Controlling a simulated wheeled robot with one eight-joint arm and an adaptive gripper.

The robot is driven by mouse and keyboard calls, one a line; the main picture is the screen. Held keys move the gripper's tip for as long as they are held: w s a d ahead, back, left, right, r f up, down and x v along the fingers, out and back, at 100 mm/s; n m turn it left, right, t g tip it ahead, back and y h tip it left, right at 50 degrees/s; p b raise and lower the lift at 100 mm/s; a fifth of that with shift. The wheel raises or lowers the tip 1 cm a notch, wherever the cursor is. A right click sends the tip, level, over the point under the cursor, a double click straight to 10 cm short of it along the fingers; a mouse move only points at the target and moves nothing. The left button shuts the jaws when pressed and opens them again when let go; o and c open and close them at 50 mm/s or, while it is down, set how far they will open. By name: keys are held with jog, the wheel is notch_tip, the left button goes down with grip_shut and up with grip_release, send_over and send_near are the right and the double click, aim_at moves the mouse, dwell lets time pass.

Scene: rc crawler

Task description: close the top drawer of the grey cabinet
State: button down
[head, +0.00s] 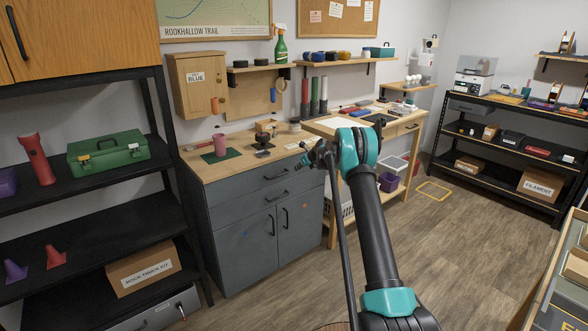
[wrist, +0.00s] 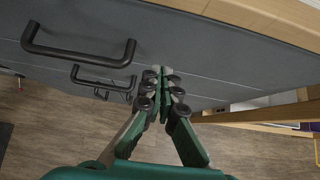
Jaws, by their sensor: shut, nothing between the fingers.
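The grey cabinet (head: 232,209) with a wooden top stands left of centre in the head view. Its top drawer (head: 249,182) has a dark bar handle and looks flush or nearly flush with the front; a small gap cannot be ruled out. In the wrist view the top drawer's front (wrist: 205,52) fills the upper part, with its handle (wrist: 80,53) at left. My gripper (wrist: 163,75) is shut and empty, its fingertips at the drawer front, right of the handle. Whether they touch cannot be told. In the head view my gripper (head: 314,157) is small, near the cabinet's right front corner.
Below are a second drawer handle (head: 277,196) and two doors. A pink cup (head: 220,144) and small items stand on the cabinet top. A wooden workbench (head: 400,127) adjoins at right, and black shelving (head: 95,179) stands at left. The wooden floor (head: 440,240) in front is mostly clear.

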jog(key=s+d+r+n+h, duration=0.1)
jog(key=s+d+r+n, duration=0.2)
jog(key=s, duration=0.5)
jog(key=s+d+r+n+g, duration=0.1)
jog(key=s+r+n, duration=0.2)
jog(key=s+r, duration=0.35)
jog(key=s+d+r+n+h, duration=0.1)
jog(key=s+d+r+n, duration=0.15)
jog(key=s, duration=0.75)
jog(key=s+d+f+n+h, duration=0.1)
jog(key=s+n, duration=0.5)
jog(key=s, duration=0.9)
jog(key=s+d+f+n+g+h, duration=0.1)
jog(key=s+n, duration=0.6)
jog(key=s, duration=0.9)
jog(key=s+d+f+n+g+h, duration=0.1)
jog(key=s+d+f+n, duration=0.2)
jog(key=s, duration=1.2)
notch_tip(320, 180, down, 2)
jog(key=n, duration=0.4)
jog(key=shift+s+d+h, duration=0.15)
jog(key=shift+s+h, duration=0.05)
jog(key=shift+h, duration=0.1)
jog(key=shift+f, duration=0.1)
